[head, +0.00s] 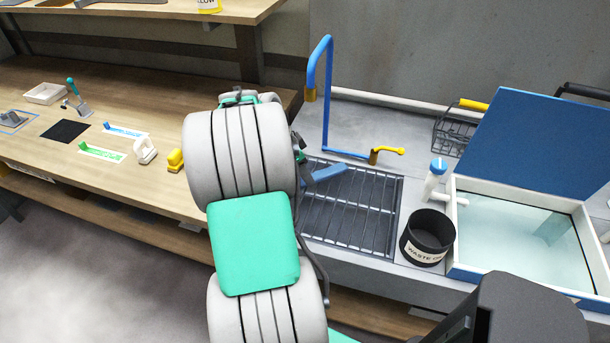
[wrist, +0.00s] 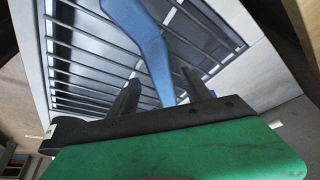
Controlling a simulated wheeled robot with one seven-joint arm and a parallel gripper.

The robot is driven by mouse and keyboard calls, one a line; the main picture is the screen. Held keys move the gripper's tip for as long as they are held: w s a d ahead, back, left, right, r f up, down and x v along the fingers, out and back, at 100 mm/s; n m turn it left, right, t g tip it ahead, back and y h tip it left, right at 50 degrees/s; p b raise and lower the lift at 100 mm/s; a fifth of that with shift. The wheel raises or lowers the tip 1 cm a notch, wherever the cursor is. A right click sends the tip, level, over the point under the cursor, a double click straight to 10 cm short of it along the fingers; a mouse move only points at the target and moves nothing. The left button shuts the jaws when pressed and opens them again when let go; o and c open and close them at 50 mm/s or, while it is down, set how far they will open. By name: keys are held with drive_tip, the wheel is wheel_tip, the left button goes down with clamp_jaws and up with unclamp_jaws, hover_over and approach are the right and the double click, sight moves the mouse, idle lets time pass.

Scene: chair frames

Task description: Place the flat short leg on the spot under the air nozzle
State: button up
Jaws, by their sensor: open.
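The flat short leg, a blue bent piece, lies on the dark slatted rack (head: 375,215); its visible part (head: 328,174) shows just right of my arm in the head view. In the wrist view the blue leg (wrist: 143,35) runs from the top edge down between my fingers. My gripper (wrist: 160,80) is open, with a dark finger on each side of the leg's lower end. I cannot tell whether either finger touches it. The air nozzle (head: 310,94) is a brass tip on a blue bent pipe, above and behind the rack.
A black waste bin (head: 427,238), a white bottle with a blue cap (head: 434,178) and an open blue-lidded basin (head: 525,235) stand right of the rack. A yellow-handled valve (head: 385,153) is behind it. A wooden bench (head: 130,190) with small parts is at left.

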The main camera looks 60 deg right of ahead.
drive_tip(key=v, duration=0.9)
drive_tip(key=w+a+r+n+t, duration=0.1)
drive_tip(key=w+a+n+t, duration=0.2)
drive_tip(key=w+a+n, duration=0.7)
drive_tip(key=s+a+f+n+t+y, duration=0.1)
drive_tip(key=a+n, duration=0.6)
drive_tip(key=a, duration=0.8)
drive_tip(key=a+f+n+t+y, duration=0.2)
drive_tip(key=a+n, duration=0.6)
drive_tip(key=a, duration=0.8)
drive_tip(key=shift+s+y, duration=0.4)
